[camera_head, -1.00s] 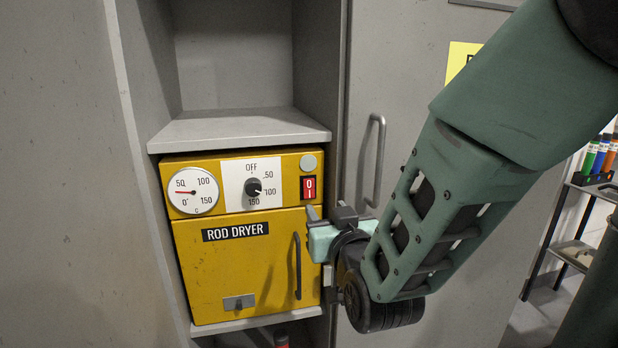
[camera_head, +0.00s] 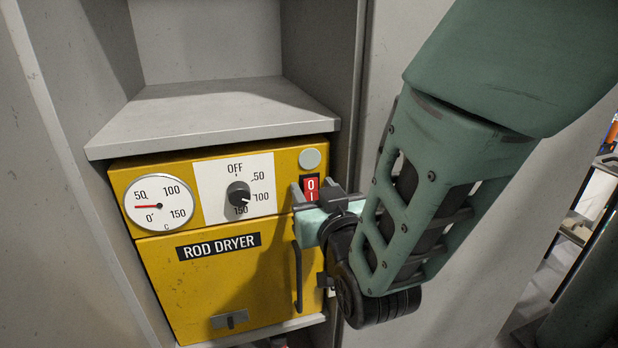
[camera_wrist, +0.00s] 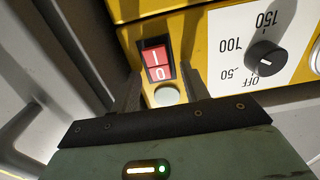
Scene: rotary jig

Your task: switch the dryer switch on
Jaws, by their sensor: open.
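The yellow rod dryer (camera_head: 275,255) stands in a grey cabinet bay. Its red dryer switch (camera_head: 311,184), marked 0 and I, sits at the upper right of its front panel. In the wrist view the dryer switch (camera_wrist: 156,62) appears upside down, between and beyond the two fingers. My gripper (camera_head: 314,190) is open and empty, its fingers pointing at the panel around the switch. In the wrist view my gripper (camera_wrist: 163,90) has one finger on each side of the switch. I cannot tell whether the fingertips touch the panel. The lower part of the switch is partly hidden in the head view.
A black dial (camera_head: 239,194) and a round gauge (camera_head: 160,203) are left of the switch. A round grey button (camera_head: 310,159) is just above it. A dark door handle (camera_head: 298,275) is below my gripper. A grey shelf (camera_head: 215,115) overhangs the dryer.

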